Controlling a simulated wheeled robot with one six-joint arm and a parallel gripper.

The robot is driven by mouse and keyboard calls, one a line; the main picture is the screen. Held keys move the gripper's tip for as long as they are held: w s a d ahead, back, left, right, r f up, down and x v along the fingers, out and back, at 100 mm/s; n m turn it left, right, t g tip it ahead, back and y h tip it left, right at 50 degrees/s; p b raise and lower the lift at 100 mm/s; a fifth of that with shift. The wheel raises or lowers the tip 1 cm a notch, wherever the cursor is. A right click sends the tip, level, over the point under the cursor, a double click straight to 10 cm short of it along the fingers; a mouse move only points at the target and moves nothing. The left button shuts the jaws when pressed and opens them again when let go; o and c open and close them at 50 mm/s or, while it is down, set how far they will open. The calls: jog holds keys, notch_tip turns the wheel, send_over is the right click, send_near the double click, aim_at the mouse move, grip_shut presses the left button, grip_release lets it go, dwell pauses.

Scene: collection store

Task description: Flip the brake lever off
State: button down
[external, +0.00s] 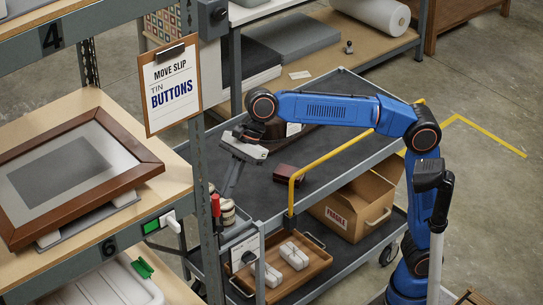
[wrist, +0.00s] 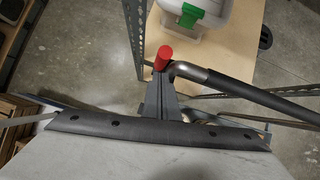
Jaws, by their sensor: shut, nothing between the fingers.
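The brake lever has a red grip (external: 215,205) and stands at the near left end of the grey cart (external: 340,150), beside the shelf post. Its red end also shows in the wrist view (wrist: 164,57), at the bend of a dark handle bar (wrist: 255,92). My gripper (external: 229,190) is shut and empty, pointing down just right of the red grip. In the wrist view my closed fingers (wrist: 160,85) appear just below the red end and partly overlap it. I cannot tell whether they touch. The lever's lower part is hidden.
A dark red box (external: 288,174) lies on the cart's top deck. A cardboard box (external: 352,212) and wooden tray (external: 312,262) sit below. The shelf post (external: 205,190) and hanging clipboard (external: 170,88) stand close left.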

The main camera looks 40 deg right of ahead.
jog(key=shift+a+r, duration=0.3)
jog(key=shift+a, duration=0.35)
jog(key=shift+a+r, duration=0.3)
jog(key=shift+a, duration=0.3)
jog(key=shift+s, duration=0.1)
jog(key=w+v, duration=0.1)
jog(key=v, duration=1)
jog(key=shift+d, duration=0.35)
jog(key=shift+w, duration=0.1)
